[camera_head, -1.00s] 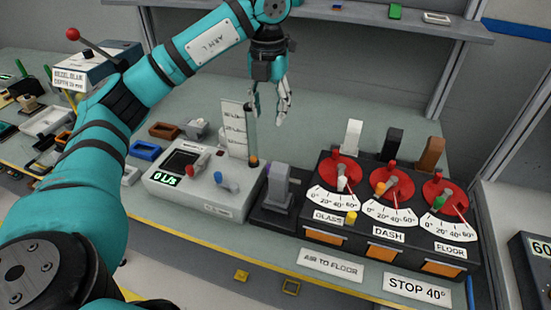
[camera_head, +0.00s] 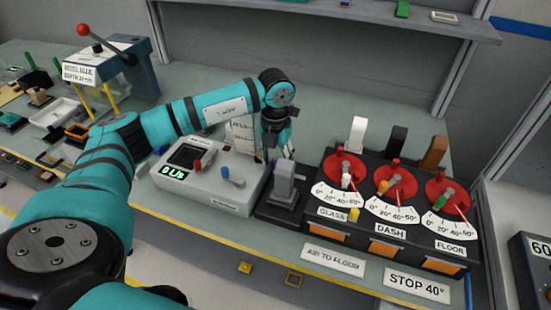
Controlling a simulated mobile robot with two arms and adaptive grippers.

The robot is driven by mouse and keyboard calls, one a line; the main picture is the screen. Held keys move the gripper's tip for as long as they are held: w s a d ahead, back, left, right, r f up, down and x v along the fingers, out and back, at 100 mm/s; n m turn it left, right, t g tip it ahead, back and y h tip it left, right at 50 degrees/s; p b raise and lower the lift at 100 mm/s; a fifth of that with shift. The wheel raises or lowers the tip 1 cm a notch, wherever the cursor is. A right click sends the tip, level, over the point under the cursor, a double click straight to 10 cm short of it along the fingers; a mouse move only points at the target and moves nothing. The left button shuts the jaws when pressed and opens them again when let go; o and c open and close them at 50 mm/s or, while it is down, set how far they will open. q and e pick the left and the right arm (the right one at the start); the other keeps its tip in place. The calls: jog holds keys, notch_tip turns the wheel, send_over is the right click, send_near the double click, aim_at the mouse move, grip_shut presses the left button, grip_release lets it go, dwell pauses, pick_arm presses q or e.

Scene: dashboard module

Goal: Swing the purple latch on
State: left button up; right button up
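No strongly purple part shows clearly. A greyish, faintly purple upright block (camera_head: 284,182) stands on a black base (camera_head: 272,207) left of the dial module; I cannot tell whether it is the latch. My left gripper (camera_head: 279,150) points down just behind and above this block, near the grey control box. Its fingers are small, dark and partly covered, so their opening and any contact are unclear. My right gripper is not in view.
The dial module (camera_head: 405,228) with three red dials stands to the right. The grey control box (camera_head: 205,182) with red and blue levers stands left of the block. A red-knobbed machine (camera_head: 120,70) is at the back left. A shelf (camera_head: 330,12) runs along the back.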

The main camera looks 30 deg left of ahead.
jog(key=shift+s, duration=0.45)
pick_arm(q)
grip_shut()
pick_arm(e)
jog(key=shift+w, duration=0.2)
pick_arm(q)
jog(key=shift+f, duration=0.1)
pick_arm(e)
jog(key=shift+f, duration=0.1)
